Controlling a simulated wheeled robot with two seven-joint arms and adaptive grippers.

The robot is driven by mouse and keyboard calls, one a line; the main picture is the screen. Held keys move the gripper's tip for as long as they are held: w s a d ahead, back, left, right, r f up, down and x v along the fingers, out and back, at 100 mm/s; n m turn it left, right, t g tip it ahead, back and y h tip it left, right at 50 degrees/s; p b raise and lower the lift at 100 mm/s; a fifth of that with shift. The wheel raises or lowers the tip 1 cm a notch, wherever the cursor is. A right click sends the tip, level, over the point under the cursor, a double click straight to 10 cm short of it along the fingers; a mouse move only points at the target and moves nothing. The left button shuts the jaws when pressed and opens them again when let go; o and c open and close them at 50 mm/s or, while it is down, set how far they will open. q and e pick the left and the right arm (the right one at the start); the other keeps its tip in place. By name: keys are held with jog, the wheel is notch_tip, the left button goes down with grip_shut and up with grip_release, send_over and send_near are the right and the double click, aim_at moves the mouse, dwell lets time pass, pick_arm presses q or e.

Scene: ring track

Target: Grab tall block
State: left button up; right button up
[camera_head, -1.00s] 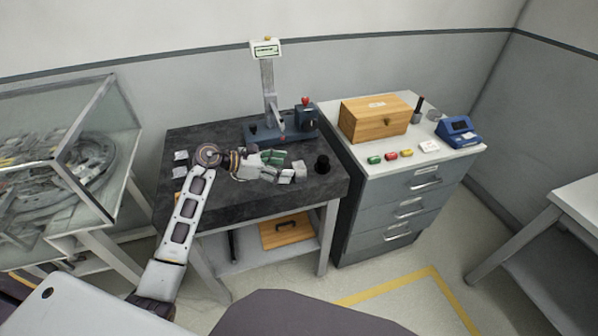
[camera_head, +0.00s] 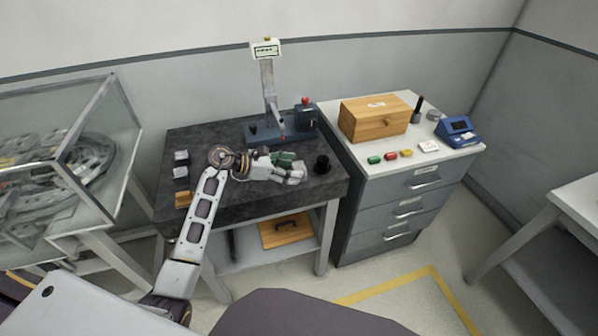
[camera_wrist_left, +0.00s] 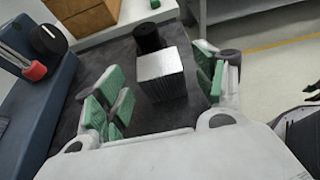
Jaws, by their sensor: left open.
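The tall block is a silver-grey block (camera_wrist_left: 162,83) with a bright flat top and fine-ribbed sides, standing upright in the left wrist view. My left gripper (camera_head: 289,168) is open over the dark bench. Its green-padded fingers (camera_wrist_left: 160,96) are on either side of the block, with a visible gap on the left and a smaller one on the right. In the head view the fingers largely hide the block. My right gripper does not show.
A black cylinder (camera_head: 322,164) stands close behind the block. A blue-based stand (camera_head: 262,134) rises at the back of the dark bench (camera_head: 235,205). Two small grey blocks (camera_head: 181,157) and an orange-brown block (camera_head: 183,199) are at the left. The drawer cabinet (camera_head: 400,205) adjoins on the right.

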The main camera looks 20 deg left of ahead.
aim_at(296, 167)
pick_arm(q)
jog(key=shift+w+d+f, duration=0.2)
jog(key=shift+w+d, duration=0.1)
jog(key=shift+d, duration=0.15)
jog(key=shift+w+d+f, duration=0.25)
jog(key=shift+w+d, duration=0.1)
jog(key=shift+d, duration=0.15)
jog(key=shift+w+d+f, duration=0.15)
jog(key=shift+d+f, duration=0.05)
jog(key=shift+d, duration=0.05)
jog(key=shift+c, duration=0.2)
jog(key=c, duration=1.2)
jog(key=shift+r, duration=0.1)
grip_shut()
jog(key=shift+r, duration=0.65)
notch_tip(296, 167, up, 7)
jog(key=shift+r, duration=0.85)
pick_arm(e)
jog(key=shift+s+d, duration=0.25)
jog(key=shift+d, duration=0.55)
